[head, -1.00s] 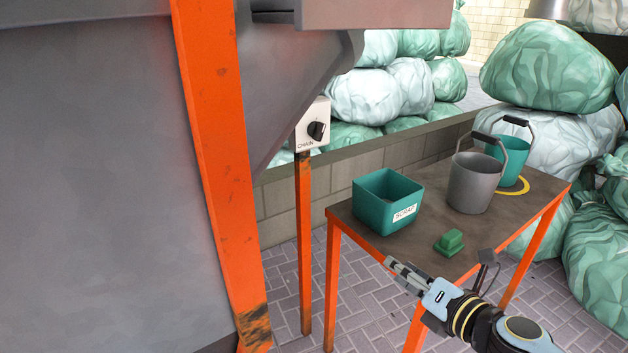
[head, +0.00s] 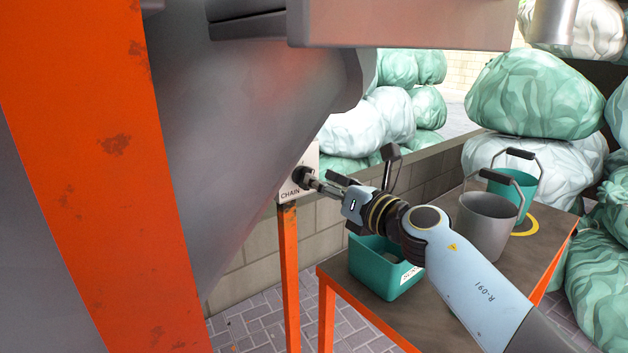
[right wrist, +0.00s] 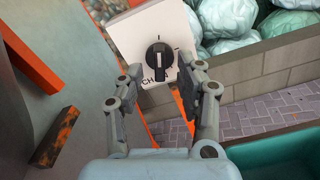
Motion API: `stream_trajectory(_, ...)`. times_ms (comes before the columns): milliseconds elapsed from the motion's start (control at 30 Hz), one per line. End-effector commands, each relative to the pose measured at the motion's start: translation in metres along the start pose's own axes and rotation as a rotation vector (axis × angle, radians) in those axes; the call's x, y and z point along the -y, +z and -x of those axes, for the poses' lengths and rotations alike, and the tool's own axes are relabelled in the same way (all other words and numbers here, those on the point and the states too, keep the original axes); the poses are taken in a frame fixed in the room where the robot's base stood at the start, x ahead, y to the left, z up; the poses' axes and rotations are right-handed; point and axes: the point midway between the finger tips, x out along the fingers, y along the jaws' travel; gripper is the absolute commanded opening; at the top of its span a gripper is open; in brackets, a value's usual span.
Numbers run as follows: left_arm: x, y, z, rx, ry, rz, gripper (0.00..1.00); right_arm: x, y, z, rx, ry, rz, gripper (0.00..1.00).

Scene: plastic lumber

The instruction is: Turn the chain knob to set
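The chain knob (right wrist: 159,61) is black with a pale line, on a white box marked CHAIN (head: 299,172). In the right wrist view the knob's line stands close to upright, under a small mark on the plate. Part of the lettering is hidden. My right gripper (right wrist: 160,70) is open, one finger on each side of the knob in that view, with gaps on both sides. In the head view its fingertips (head: 316,183) are close in front of the knob; contact cannot be told. My left gripper is not in view.
An orange post (head: 289,285) carries the box. A big grey machine (head: 240,130) and a thick orange beam (head: 105,150) stand left. Below my right arm is a table (head: 420,305) with a teal bin (head: 372,272) and a grey bucket (head: 487,218). Bags are piled behind a low wall.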

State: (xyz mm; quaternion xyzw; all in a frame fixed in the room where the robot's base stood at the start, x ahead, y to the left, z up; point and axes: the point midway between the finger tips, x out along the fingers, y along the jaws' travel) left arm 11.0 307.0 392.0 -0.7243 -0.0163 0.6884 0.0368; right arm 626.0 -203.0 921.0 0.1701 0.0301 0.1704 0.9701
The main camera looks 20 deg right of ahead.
Motion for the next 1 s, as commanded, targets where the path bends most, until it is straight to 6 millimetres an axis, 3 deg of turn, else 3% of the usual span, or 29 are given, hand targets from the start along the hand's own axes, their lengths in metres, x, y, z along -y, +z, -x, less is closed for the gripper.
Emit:
stream_trajectory(200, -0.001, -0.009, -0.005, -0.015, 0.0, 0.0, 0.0, 0.0, -0.001, -0.026, 0.0, 0.0, -0.003, 0.37)
stream_trajectory(533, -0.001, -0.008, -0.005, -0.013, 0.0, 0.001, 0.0, 0.0, -0.001, -0.03, -0.001, 0.0, -0.002, 0.37)
stream_trajectory(800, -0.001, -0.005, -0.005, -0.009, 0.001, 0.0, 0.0, 0.0, -0.001, -0.03, -0.001, 0.0, -0.002, 0.03)
stream_trajectory(1000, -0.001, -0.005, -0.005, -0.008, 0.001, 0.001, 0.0, 0.0, -0.001, -0.03, -0.001, 0.0, -0.002, 0.0)
